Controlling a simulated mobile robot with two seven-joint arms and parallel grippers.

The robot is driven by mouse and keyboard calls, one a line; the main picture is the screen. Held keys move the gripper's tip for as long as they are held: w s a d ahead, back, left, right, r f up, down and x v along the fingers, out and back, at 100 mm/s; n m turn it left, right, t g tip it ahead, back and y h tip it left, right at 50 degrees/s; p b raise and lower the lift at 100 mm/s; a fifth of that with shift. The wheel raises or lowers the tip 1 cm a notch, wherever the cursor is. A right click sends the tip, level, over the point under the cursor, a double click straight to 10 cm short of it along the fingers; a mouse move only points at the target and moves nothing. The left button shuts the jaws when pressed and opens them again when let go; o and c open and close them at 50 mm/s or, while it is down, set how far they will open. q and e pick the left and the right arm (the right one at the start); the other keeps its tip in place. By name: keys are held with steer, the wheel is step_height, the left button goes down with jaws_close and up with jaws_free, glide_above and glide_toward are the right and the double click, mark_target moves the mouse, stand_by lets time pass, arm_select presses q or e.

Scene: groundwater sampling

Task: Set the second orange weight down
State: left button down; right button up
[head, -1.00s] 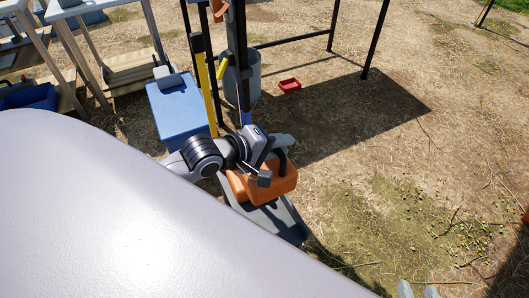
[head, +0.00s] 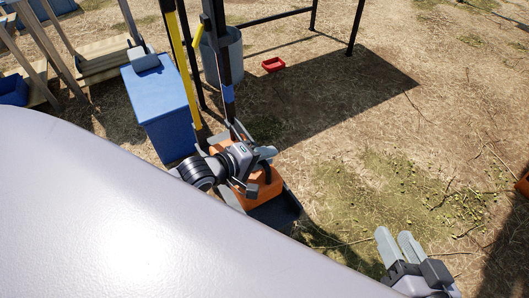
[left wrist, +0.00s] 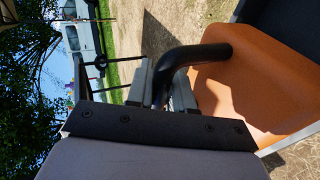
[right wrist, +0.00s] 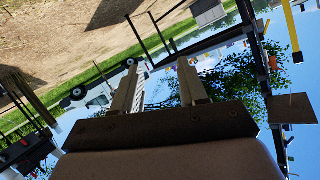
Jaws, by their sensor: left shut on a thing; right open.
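An orange weight (head: 264,190) with a black handle is under my left gripper (head: 262,154) in the head view. My left gripper is shut on the black handle (left wrist: 172,72), which passes between its fingers in the left wrist view; the weight's orange body (left wrist: 245,85) is beside it. The weight is over or on a dark grey tray (head: 280,212); contact cannot be told. More orange shows behind the gripper, mostly hidden. My right gripper (head: 400,248) is open and empty at the lower right.
A blue box (head: 162,115) stands left of the weight, close to a yellow post (head: 180,50) and dark uprights. A grey bin (head: 222,58) and a small red tray (head: 273,64) are behind. Open dry ground lies to the right.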

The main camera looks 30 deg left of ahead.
mark_target(254, 174)
arm_select(q)
step_height(254, 174, down, 3)
steer(key=shift+w+r+b, duration=0.1)
steer(key=shift+w+b, duration=0.05)
steer(key=shift+b, duration=0.75)
steer(key=shift+f, duration=0.4)
arm_select(e)
steer(key=shift+s+d+t, duration=0.1)
steer(key=shift+d+t, duration=0.4)
steer(key=shift+d, duration=0.05)
steer(key=shift+f, duration=0.1)
arm_select(q)
steer(key=c, duration=1)
jaws_free()
steer(key=shift+f, duration=0.3)
steer(key=shift+s+r, duration=0.15)
steer(key=shift+s, duration=0.1)
